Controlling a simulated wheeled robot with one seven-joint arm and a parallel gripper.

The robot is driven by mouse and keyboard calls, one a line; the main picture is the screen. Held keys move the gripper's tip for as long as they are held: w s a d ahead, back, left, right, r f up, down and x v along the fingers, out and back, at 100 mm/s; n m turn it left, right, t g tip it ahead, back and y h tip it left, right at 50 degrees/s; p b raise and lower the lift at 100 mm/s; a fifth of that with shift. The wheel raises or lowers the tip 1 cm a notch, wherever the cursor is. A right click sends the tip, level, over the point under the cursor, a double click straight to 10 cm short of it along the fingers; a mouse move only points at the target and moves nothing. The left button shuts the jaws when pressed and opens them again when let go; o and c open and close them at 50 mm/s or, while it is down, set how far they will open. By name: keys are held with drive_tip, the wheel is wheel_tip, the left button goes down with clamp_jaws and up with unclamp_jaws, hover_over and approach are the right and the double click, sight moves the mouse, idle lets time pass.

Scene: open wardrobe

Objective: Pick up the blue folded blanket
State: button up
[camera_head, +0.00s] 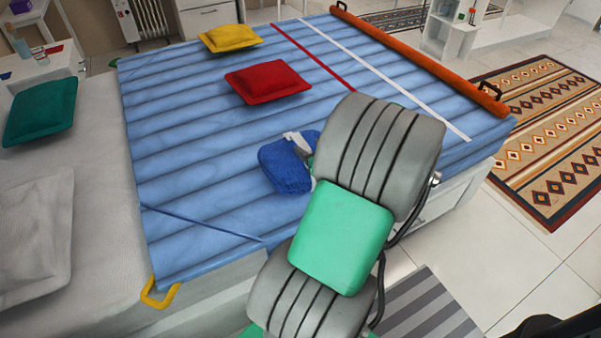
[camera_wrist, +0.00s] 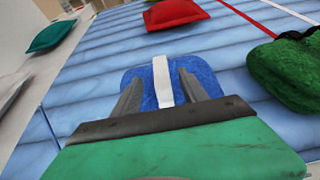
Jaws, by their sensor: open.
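The blue folded blanket (camera_head: 284,169) lies on the light-blue quilted bed cover, with my arm covering part of its right side in the head view. In the wrist view the blanket (camera_wrist: 205,76) is straight ahead, with a white band (camera_wrist: 162,80) across its middle. My gripper (camera_wrist: 159,82) is open, its two fingers on either side of the band, over or at the near part of the blanket. Whether the fingers touch it I cannot tell. In the head view my gripper (camera_head: 302,145) is mostly hidden behind my arm.
A dark green bundle (camera_wrist: 288,72) lies to the right in the wrist view. Red (camera_head: 267,82), yellow (camera_head: 230,38) and teal (camera_head: 40,110) cushions lie farther off. An orange roll (camera_head: 420,60) edges the quilted cover (camera_head: 190,150). The cover left of the blanket is clear.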

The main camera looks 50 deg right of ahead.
sight(301, 142)
drive_tip(key=b+x, duration=0.2)
drive_tip(key=x, duration=0.5)
drive_tip(key=shift+w+d+f, duration=0.15)
drive_tip(key=shift+w+f, duration=0.05)
clamp_jaws()
drive_tip(key=shift+r, duration=0.1)
idle(1.0)
